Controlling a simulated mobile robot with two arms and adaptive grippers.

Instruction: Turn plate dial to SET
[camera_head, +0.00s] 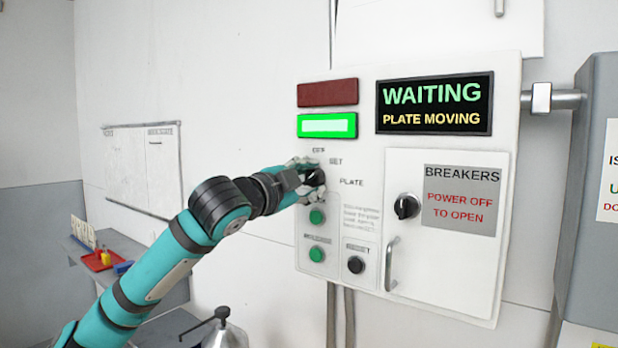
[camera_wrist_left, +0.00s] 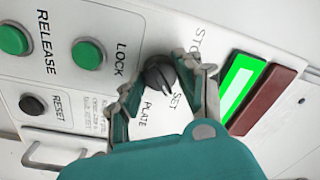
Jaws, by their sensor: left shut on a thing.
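The plate dial (camera_head: 316,177) is a black knob on the white control panel, with the labels STOP, SET and PLATE around it. My left gripper (camera_head: 308,181) is at the dial in the head view, its arm coming in from the lower left. In the left wrist view my left gripper (camera_wrist_left: 158,77) is shut on the dial (camera_wrist_left: 158,72), with a finger on each side. The display (camera_head: 434,104) reads WAITING, PLATE MOVING. My right gripper is not in view.
A green lamp (camera_head: 327,126) is lit below a dark red lamp (camera_head: 327,93). Green buttons LOCK (camera_wrist_left: 88,54) and RELEASE (camera_wrist_left: 13,40) and a black RESET button (camera_wrist_left: 32,104) are close by. A breaker door (camera_head: 440,262) with a handle (camera_head: 391,264) is to the right.

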